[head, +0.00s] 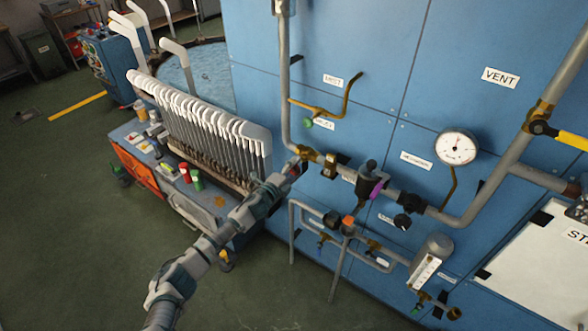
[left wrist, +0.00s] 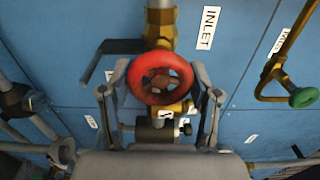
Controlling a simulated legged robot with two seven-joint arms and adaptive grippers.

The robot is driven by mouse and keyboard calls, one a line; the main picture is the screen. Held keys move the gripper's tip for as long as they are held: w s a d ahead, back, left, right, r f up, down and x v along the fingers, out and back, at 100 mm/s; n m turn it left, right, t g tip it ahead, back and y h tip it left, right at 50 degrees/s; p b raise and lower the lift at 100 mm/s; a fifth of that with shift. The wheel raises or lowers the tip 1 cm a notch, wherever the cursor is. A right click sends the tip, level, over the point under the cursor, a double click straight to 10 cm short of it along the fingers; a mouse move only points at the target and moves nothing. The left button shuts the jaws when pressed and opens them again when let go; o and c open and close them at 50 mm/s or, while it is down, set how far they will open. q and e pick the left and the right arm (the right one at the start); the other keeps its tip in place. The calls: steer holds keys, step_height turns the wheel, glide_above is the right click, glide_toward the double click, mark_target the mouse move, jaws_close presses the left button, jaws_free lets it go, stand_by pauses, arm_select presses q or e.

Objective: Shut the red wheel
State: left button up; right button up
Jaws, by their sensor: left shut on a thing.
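The red wheel (left wrist: 160,82) is a round handwheel on a brass valve in the left wrist view, facing the camera. It sits between the two fingers of my left gripper (left wrist: 160,93), which is shut on it, one finger on each side. In the head view my left arm reaches up from the bottom, and the left gripper (head: 290,171) is at the valve on the vertical grey pipe. There the wheel is mostly hidden by the gripper. An INLET label (left wrist: 208,27) is on the panel beside the valve. My right gripper is not in view.
The blue panel (head: 350,60) carries pipes, a round gauge (head: 457,147), a purple handle (head: 377,189) and a flow meter (head: 425,270). A rack of white sock boards (head: 200,112) stands at left over a bench. The green floor (head: 60,220) at left is mostly clear.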

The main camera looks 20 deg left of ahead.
arm_select(q)
steer(key=o, duration=1.2)
steer(key=shift+f, duration=0.5)
steer(key=shift+c, duration=0.2)
steer(key=shift+r, duration=0.1)
steer(key=shift+r, duration=0.1)
steer(key=shift+r, duration=0.1)
steer(key=v, duration=1.2)
steer(key=shift+w, duration=0.1)
